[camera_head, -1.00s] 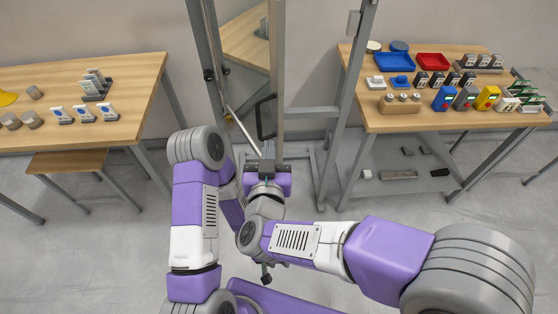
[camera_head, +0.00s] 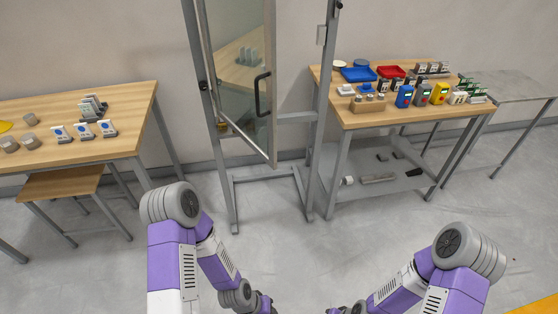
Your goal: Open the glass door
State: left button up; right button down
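The glass door (camera_head: 236,60) stands in a grey metal frame (camera_head: 326,95) at the upper middle. It is ajar: its free edge is swung toward me, with a gap to the frame's right post. The black door handle (camera_head: 262,94) is on the door near its free edge, and nothing touches it. My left gripper (camera_head: 264,303) is low at the bottom edge, apart from the door. My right gripper (camera_head: 343,309) is also at the bottom edge, right of the left one. Both are partly cut off, and their fingers cannot be made out.
A wooden table (camera_head: 140,100) with small parts stands left, with a stool (camera_head: 60,183) before it. A right table (camera_head: 350,120) holds a blue tray (camera_head: 358,74), a red tray (camera_head: 391,71) and coloured devices. The floor before the door frame is clear.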

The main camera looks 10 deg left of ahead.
aim_at(239, 36)
jog(key=z, duration=0.2)
jog(key=i, duration=1)
jog(key=u, duration=0.9)
